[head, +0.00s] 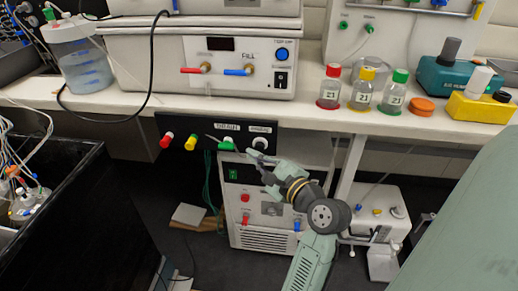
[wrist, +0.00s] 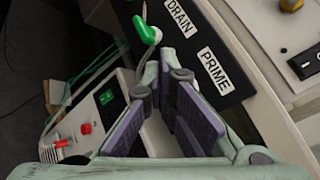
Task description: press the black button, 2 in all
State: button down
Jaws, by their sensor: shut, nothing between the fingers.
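The black panel (head: 285,138) hangs under the bench edge, with DRAIN and PRIME labels. A pale round fitting (head: 260,143) sits below the right label, just above my gripper (head: 252,157); any black button there is too small to make out. In the wrist view, my gripper (wrist: 166,62) is shut and empty, its fingertips in front of the black panel (wrist: 196,48) beside the PRIME label (wrist: 213,70). The fingers hide the panel below that label. I cannot tell whether the tips touch it.
A green valve (wrist: 147,30) is left of the fingertips; red (head: 166,141) and yellow (head: 190,143) knobs are farther left. A white box (head: 262,218) with red and blue fittings stands below. Capped bottles (head: 362,88) stand right.

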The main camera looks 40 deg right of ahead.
jog(key=shift+w+d+r, duration=0.1)
dwell(0.5)
jog(key=shift+w+d+p, duration=0.2)
jog(key=shift+d+p, duration=0.05)
jog(key=shift+p, duration=0.3)
jog(key=shift+w+d+p, duration=0.3)
jog(key=shift+w+d, duration=0.1)
jog(key=shift+d, duration=0.05)
dwell(0.6)
jog(key=shift+s+a, duration=0.1)
jog(key=shift+s+a+p, duration=0.5)
jog(key=shift+s+a, duration=0.1)
jog(key=shift+a, duration=0.1)
jog(key=shift+s+a+p, duration=0.85)
jog(key=shift+s+a, duration=0.75)
jog(key=shift+a, duration=0.3)
jog(key=shift+w, duration=0.1)
